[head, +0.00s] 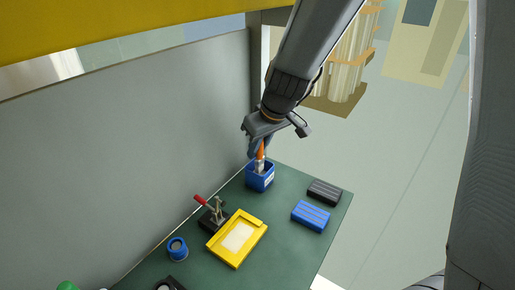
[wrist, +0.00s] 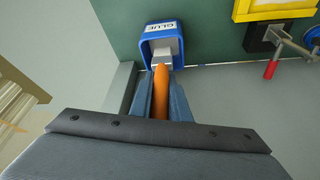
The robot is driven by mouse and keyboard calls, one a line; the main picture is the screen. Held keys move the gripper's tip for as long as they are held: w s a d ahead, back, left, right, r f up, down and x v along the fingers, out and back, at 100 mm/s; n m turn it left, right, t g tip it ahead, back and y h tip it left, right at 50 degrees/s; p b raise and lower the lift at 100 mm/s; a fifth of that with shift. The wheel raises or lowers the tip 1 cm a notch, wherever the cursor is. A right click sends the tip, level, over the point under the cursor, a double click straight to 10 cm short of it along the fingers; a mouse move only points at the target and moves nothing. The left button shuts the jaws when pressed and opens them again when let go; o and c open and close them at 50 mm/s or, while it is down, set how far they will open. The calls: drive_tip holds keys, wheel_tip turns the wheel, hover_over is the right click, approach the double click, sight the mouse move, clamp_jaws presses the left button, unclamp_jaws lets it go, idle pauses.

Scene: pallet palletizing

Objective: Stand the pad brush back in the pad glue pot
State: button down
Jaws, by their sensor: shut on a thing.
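The pad brush (head: 261,152) has an orange handle and a pale grey lower part. My gripper (head: 258,146) is shut on the orange handle, above the pot. The handle also shows between the fingers in the wrist view (wrist: 160,92). The blue pad glue pot (head: 260,180) stands at the far corner of the green table. In the wrist view the pot (wrist: 163,30) carries a white "GLUE" label. The brush's lower part is at the pot's mouth and seems partly inside it. The bristle tip is hidden, and I cannot tell whether it touches the bottom.
A yellow frame (head: 237,239) and a red-handled clamp (head: 212,211) sit on the green table (head: 285,245). A small blue round container (head: 177,248) stands at the left. A blue block (head: 310,216) and a black block (head: 324,191) lie at the right. A grey wall (head: 130,140) runs along the left.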

drive_tip(key=shift+f+b, duration=1)
drive_tip(key=shift+b, duration=0.1)
drive_tip(key=c, duration=1.6)
unclamp_jaws()
